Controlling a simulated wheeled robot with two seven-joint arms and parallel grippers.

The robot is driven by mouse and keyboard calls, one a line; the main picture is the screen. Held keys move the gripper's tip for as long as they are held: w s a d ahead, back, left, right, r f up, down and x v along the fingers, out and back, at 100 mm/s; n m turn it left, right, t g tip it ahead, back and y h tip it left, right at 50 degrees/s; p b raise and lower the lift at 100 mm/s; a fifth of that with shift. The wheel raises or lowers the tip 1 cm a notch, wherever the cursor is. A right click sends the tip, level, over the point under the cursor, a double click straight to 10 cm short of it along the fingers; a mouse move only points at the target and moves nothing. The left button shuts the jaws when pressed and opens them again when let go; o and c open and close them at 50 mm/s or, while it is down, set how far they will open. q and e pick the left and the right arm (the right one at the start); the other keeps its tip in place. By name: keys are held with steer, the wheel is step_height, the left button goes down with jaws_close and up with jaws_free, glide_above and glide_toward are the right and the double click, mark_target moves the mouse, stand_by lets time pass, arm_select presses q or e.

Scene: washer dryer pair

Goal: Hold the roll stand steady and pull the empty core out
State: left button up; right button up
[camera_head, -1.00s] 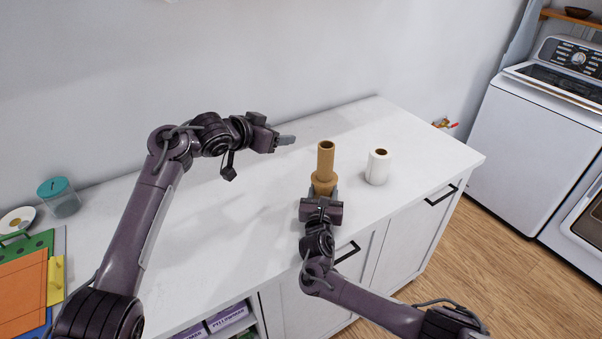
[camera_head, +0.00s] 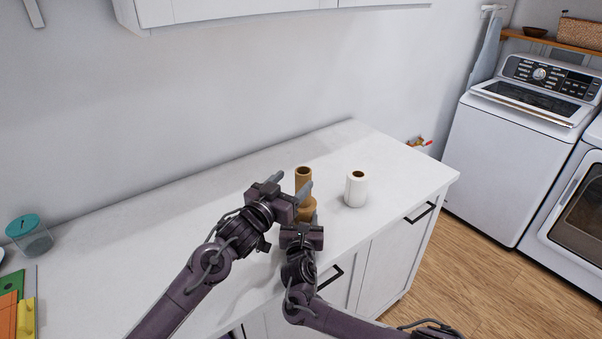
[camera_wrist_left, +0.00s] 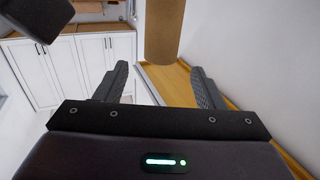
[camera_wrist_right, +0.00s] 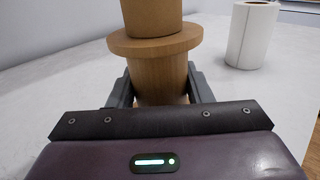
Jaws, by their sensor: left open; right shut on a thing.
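The roll stand (camera_head: 307,209) is a tan wooden piece with a wide collar; it stands upright on the white counter. The empty core (camera_head: 303,175), a brown tube, rises upright above the collar. My right gripper (camera_head: 302,223) is shut on the stand; in the right wrist view its fingers (camera_wrist_right: 161,88) clasp the stand's body (camera_wrist_right: 160,75) below the collar, with the core (camera_wrist_right: 152,12) above. My left gripper (camera_head: 304,198) is open beside the core, its fingers partly overlapping it in the head view. In the left wrist view the core (camera_wrist_left: 177,32) shows beyond the open fingers (camera_wrist_left: 162,82).
A white paper roll (camera_head: 356,188) stands on the counter (camera_head: 400,165) to the right of the stand; it also shows in the right wrist view (camera_wrist_right: 252,35). A teal-lidded jar (camera_head: 30,236) stands far left. The counter behind the stand is clear.

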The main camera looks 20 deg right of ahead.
mark_target(303, 170)
arm_select(q)
steer(key=shift+x, duration=3.05)
steer(key=shift+c, duration=0.3)
steer(key=c, duration=1.1)
steer(key=shift+r, duration=0.1)
steer(key=shift+r, duration=5.7)
arm_select(e)
steer(key=o, duration=1.3)
